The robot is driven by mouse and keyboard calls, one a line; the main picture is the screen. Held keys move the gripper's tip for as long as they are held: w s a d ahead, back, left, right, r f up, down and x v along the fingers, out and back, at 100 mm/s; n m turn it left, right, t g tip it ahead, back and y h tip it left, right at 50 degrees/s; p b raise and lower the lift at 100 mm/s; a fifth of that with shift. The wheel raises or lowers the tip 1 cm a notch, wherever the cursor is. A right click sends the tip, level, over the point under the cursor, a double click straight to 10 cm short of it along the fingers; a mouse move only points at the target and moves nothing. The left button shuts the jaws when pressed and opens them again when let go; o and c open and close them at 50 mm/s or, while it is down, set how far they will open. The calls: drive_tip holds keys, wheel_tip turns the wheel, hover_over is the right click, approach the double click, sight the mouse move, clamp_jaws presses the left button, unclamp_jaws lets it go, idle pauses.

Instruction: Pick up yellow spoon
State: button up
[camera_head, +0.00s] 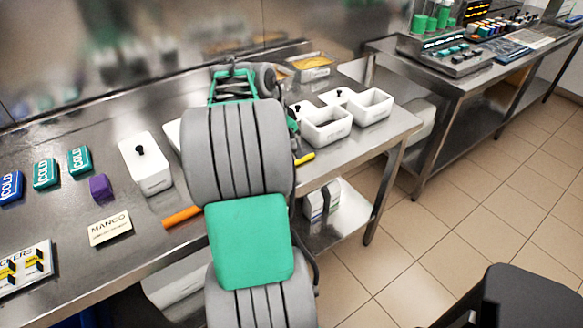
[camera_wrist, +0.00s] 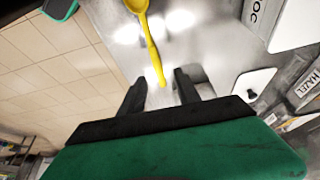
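The yellow spoon (camera_wrist: 150,42) lies on the steel table in the wrist view, its bowl at the top edge and its handle pointing down toward my gripper (camera_wrist: 160,77). My gripper is open, with its two black fingers apart. The end of the handle shows in the gap between the fingertips, and no contact is visible. In the head view a short yellow piece (camera_head: 305,159), seemingly part of the spoon, shows just right of my arm. My arm hides the fingers and the rest of the spoon there.
White tubs (camera_head: 327,126) stand on the table right of my arm, and a lidded white container (camera_head: 146,165) stands left. An orange handle (camera_head: 182,217) lies near the front edge. In the wrist view, white containers (camera_wrist: 254,88) stand to the right and the table edge is left of the spoon.

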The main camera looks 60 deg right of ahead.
sight(297, 161)
drive_tip(key=x, duration=0.4)
drive_tip(key=shift+s+f, duration=0.2)
drive_tip(key=shift+f, duration=0.2)
drive_tip(key=shift+a, duration=0.1)
clamp_jaws()
